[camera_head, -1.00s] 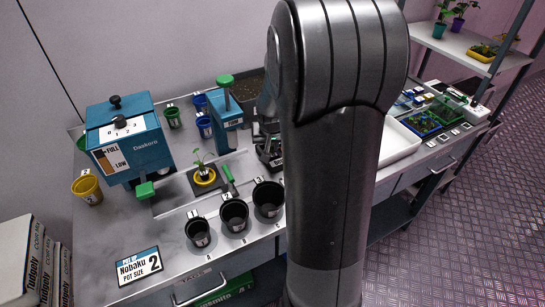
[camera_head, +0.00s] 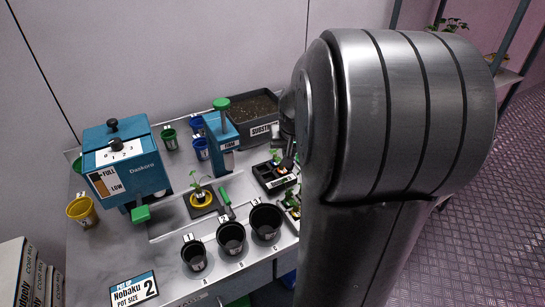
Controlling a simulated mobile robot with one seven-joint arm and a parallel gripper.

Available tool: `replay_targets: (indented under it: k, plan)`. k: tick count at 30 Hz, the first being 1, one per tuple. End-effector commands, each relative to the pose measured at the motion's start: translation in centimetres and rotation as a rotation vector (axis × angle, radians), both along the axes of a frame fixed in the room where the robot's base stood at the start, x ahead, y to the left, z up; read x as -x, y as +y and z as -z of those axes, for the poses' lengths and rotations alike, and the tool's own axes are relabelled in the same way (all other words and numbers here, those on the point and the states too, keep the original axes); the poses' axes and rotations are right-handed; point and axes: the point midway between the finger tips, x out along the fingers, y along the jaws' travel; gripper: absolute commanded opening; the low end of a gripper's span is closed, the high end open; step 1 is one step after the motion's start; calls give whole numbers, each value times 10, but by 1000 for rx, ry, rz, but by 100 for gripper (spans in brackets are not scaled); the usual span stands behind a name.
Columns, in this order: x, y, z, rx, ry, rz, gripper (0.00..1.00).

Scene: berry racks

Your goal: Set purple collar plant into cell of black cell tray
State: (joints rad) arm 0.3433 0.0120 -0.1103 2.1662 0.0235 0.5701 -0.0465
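The black cell tray (camera_head: 264,184) lies on the bench just left of my arm. Small green seedlings stand in or above it, and some of its cells look empty. My gripper (camera_head: 288,161) is at the tray's right side, mostly hidden behind my large grey arm link. I cannot see its fingers well enough to tell whether it is open or holds anything. No purple collar can be made out on any plant here. A seedling in a yellow ring (camera_head: 202,197) stands on a dark square pad left of the tray.
Three black pots, the middle one (camera_head: 231,239), line the bench's front. A blue Daskoro machine (camera_head: 122,165), a blue press (camera_head: 222,142) and a substrate bin (camera_head: 250,112) stand behind. More seedlings (camera_head: 293,203) show beside my arm, partly hidden. A green-handled tool (camera_head: 226,203) lies near the yellow ring.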

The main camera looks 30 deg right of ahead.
Motion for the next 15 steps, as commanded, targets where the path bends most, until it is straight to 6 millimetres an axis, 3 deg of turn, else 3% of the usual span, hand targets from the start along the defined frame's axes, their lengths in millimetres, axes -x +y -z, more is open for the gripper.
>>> replay_targets:
  k: [4,9,11,15]
  plan:
    - [22,-19,-18,0,-2,4,0]
    - [34,-31,-29,0,0,-2,0]
    - [30,-31,-32,2,1,-16,0]
    - [-2,-17,-39,8,5,-89,0]
